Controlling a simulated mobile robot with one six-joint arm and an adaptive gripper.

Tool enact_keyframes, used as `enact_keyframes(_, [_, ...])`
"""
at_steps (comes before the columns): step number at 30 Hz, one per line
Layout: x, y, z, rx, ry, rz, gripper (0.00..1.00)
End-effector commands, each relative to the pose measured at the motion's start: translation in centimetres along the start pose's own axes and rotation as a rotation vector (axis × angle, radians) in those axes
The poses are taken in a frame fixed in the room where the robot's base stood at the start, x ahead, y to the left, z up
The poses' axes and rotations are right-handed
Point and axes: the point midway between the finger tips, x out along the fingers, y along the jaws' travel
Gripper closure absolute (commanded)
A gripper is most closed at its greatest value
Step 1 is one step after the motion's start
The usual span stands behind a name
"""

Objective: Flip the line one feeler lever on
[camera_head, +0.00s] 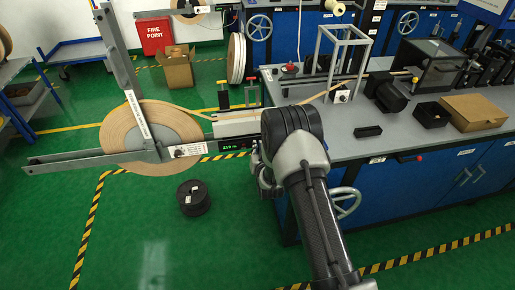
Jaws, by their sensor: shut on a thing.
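I cannot tell for sure which part is the line one feeler lever. A plate with a dark knob and a label (183,151) sits on the front of the reel arm. My gripper (265,180) is mostly hidden behind my own wrist, low at the bench's left end. Its fingertips and whatever is between them are hidden.
A large tape reel (152,135) on a grey frame overhangs the floor at left. The grey bench (430,140) carries a cardboard box (474,112), black blocks and a wire-frame stand (342,60). A handwheel (345,203) projects from the bench front. A black roll (193,198) lies on the green floor.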

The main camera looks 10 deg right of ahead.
Motion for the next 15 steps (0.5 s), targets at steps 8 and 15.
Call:
enact_keyframes(8, [0.0, 0.2, 1.6, 0.005, 0.199, -0.041, 1.0])
enact_keyframes(15, [0.2, 0.4, 2.5, 0.011, 0.425, -0.086, 1.0])
